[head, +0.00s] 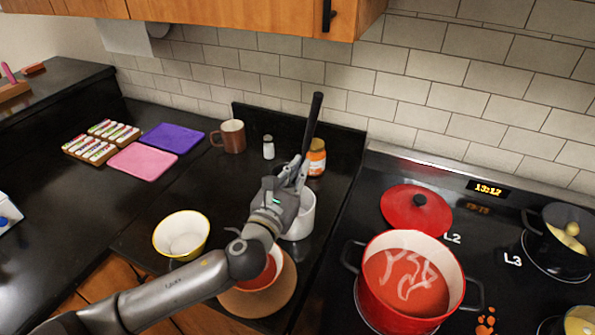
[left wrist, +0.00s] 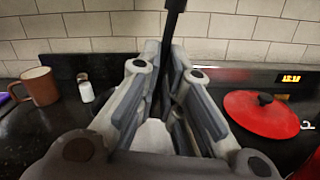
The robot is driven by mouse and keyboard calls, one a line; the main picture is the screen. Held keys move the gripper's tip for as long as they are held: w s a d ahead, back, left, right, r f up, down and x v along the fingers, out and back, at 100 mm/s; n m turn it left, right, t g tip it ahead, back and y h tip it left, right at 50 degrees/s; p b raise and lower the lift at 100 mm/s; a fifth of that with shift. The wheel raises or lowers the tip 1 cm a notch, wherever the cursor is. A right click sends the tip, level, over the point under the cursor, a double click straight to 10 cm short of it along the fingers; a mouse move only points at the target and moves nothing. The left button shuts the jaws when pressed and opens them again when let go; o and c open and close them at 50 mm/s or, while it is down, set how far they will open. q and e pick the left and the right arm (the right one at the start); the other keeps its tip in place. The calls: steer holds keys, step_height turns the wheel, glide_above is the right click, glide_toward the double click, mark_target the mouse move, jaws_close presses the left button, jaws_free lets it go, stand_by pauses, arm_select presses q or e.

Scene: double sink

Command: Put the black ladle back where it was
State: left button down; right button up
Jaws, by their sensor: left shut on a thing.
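The black ladle (head: 314,116) stands nearly upright in the head view, its long handle leaning a little to the right. My left gripper (head: 294,172) is shut on its handle, above a white crock (head: 303,216). In the left wrist view the handle (left wrist: 173,22) rises between the fingers of my left gripper (left wrist: 167,85). The ladle's lower end is hidden by the gripper; I cannot tell how far it is inside the crock. My right gripper is not in view.
A jar with an orange label (head: 316,157) and a salt shaker (head: 268,147) stand behind the gripper. A brown mug (head: 231,137), a yellow-rimmed bowl (head: 181,236) and an orange-filled bowl (head: 262,274) are to the left. A red pot (head: 412,283) and red lid (head: 405,207) are on the stove.

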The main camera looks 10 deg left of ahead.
arm_select(q)
steer(key=shift+f+b, duration=0.3)
steer(key=shift+f, duration=0.3)
steer(key=c, duration=1.6)
jaws_free()
steer(key=shift+r, duration=0.1)
steer(key=b+v, duration=0.2)
steer(key=v, duration=1)
steer(key=shift+r, duration=0.55)
